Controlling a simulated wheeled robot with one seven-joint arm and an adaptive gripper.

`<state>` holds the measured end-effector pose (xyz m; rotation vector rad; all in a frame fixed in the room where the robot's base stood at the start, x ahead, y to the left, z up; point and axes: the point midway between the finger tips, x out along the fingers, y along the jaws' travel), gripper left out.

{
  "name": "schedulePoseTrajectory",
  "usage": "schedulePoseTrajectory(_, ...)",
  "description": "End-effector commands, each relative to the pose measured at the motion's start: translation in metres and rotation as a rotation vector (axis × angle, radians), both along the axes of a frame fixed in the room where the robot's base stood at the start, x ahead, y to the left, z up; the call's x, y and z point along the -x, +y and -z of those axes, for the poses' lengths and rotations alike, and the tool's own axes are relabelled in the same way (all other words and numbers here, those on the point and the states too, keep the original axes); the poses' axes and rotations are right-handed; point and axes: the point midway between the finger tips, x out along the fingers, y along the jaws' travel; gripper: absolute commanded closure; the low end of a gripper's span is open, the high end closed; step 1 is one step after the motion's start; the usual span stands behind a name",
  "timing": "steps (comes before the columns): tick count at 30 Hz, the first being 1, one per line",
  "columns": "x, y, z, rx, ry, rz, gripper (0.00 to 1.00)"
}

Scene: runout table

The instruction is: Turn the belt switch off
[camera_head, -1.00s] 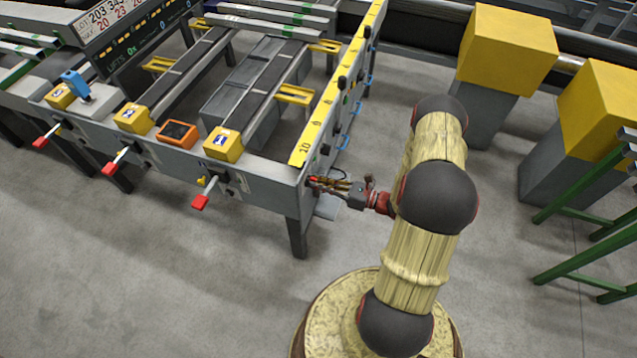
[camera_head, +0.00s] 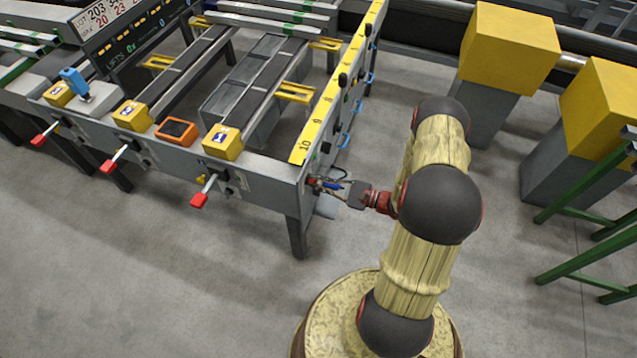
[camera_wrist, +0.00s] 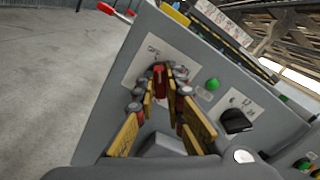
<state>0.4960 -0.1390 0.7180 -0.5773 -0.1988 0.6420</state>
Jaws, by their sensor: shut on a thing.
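The belt switch seems to be the small red handle (camera_wrist: 160,78) on a white label plate in the wrist view. In the head view my gripper (camera_head: 332,186) is at the end face of the grey table frame, just below the yellow scale's near corner. The switch is too small and covered there to make out.
A green button (camera_wrist: 212,84) and a black knob (camera_wrist: 236,121) sit right of the switch on the same panel. Red-tipped levers (camera_head: 200,200) stick out from the table's front. Yellow-topped blocks (camera_head: 508,50) and a green frame (camera_head: 590,215) stand right. Open floor lies in front.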

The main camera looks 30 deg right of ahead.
Motion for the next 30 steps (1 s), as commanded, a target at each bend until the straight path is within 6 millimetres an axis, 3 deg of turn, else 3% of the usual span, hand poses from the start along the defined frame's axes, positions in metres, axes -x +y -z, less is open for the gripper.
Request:
schedulePoseTrajectory(12, 0.001, 0.0008, 0.0021, 0.141, -0.107, 0.0, 1.0)
schedulePoseTrajectory(28, 0.0011, 0.0009, 0.002, 0.159, -0.121, 0.0, 1.0)
schedulePoseTrajectory(29, 0.0011, 0.0009, 0.002, 0.159, -0.121, 0.0, 0.88)
schedulePoseTrajectory(30, 0.0011, 0.0009, 0.002, 0.159, -0.121, 0.0, 0.86)
